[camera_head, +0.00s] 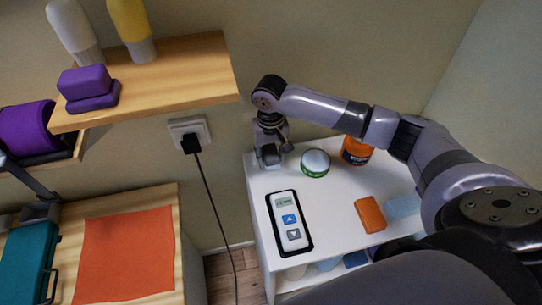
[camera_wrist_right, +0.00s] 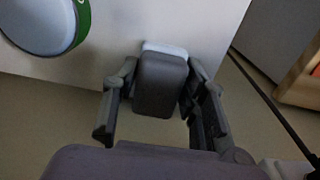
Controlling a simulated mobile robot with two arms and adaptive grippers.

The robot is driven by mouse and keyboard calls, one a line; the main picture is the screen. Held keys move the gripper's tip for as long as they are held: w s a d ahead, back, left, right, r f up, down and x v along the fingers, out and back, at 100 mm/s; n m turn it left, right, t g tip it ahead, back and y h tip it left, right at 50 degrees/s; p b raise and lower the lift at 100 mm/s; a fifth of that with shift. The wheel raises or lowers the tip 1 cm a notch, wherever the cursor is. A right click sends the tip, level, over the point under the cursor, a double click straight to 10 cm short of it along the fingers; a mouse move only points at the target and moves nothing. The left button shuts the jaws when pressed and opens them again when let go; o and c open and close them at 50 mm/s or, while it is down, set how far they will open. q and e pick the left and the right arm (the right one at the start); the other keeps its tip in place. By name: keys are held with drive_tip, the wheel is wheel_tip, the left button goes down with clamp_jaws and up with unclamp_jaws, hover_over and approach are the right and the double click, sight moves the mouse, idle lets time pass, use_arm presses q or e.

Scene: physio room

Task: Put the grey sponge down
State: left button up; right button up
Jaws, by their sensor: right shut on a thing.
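My right gripper (camera_head: 270,146) reaches to the back left corner of a white cart top (camera_head: 330,215). It is shut on the grey sponge (camera_head: 270,156), a small block with rounded edges. In the right wrist view the sponge (camera_wrist_right: 161,86) sits between the two fingers of the gripper (camera_wrist_right: 159,92), with a pale layer along its far end. There it overlaps the edge of the white top (camera_wrist_right: 190,25). I cannot tell whether the sponge touches the top. My left gripper is not in view.
A green-and-white round tub (camera_head: 315,162) stands right of the sponge, with an orange jar (camera_head: 356,151) beyond. A handheld device (camera_head: 289,220), an orange block (camera_head: 370,214) and a pale blue block (camera_head: 403,206) lie in front. A wooden shelf (camera_head: 190,75) hangs at left.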

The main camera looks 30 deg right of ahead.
drive_tip(key=shift+f, duration=0.65)
drive_tip(key=o, duration=1)
drive_tip(key=shift+f, duration=0.1)
drive_tip(key=shift+o, duration=0.2)
